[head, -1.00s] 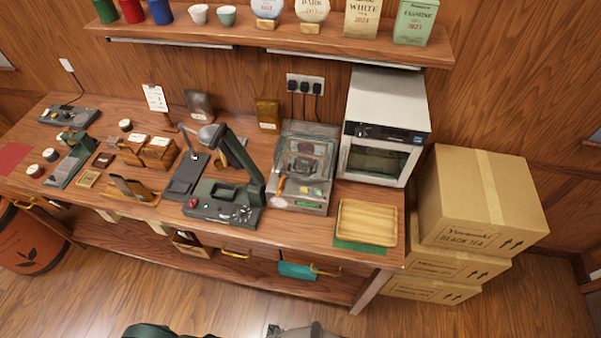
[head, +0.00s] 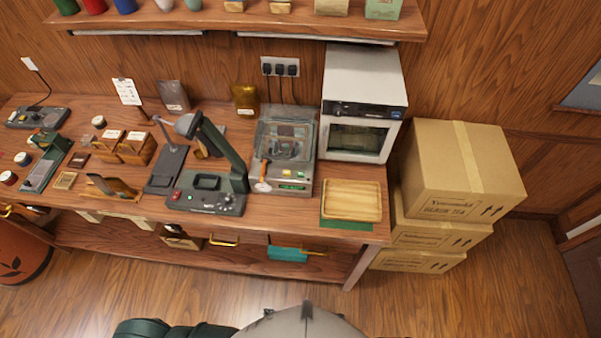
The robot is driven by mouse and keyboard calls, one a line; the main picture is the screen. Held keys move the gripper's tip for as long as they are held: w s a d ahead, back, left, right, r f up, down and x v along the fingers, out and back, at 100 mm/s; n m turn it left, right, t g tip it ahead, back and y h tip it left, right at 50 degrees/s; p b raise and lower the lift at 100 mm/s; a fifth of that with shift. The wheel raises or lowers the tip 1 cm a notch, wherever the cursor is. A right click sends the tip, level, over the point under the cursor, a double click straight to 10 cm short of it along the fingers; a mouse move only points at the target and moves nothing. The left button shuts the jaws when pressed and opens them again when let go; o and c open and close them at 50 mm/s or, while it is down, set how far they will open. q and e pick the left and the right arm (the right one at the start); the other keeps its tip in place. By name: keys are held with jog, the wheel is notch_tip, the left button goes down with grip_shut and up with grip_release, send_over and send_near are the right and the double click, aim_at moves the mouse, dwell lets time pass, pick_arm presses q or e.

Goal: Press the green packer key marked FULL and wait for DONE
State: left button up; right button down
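The packer (head: 285,150) stands on the wooden bench, a grey machine with a clear lid that looks lowered. Its front panel carries small yellow and green keys (head: 300,174) and a lit green display strip (head: 293,188). Their lettering is too small to read, so I cannot tell which key says FULL or what the display says. A tool with an orange handle and white end (head: 262,184) lies at the panel's left side. Neither of my grippers is in view; only parts of my own body show at the bottom edge.
A dark green press-like machine (head: 205,193) with a raised arm stands close left of the packer. A white oven (head: 362,105) is at its right, with a wooden tray (head: 352,199) on a green mat in front. Stacked cardboard boxes (head: 460,170) stand right of the bench.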

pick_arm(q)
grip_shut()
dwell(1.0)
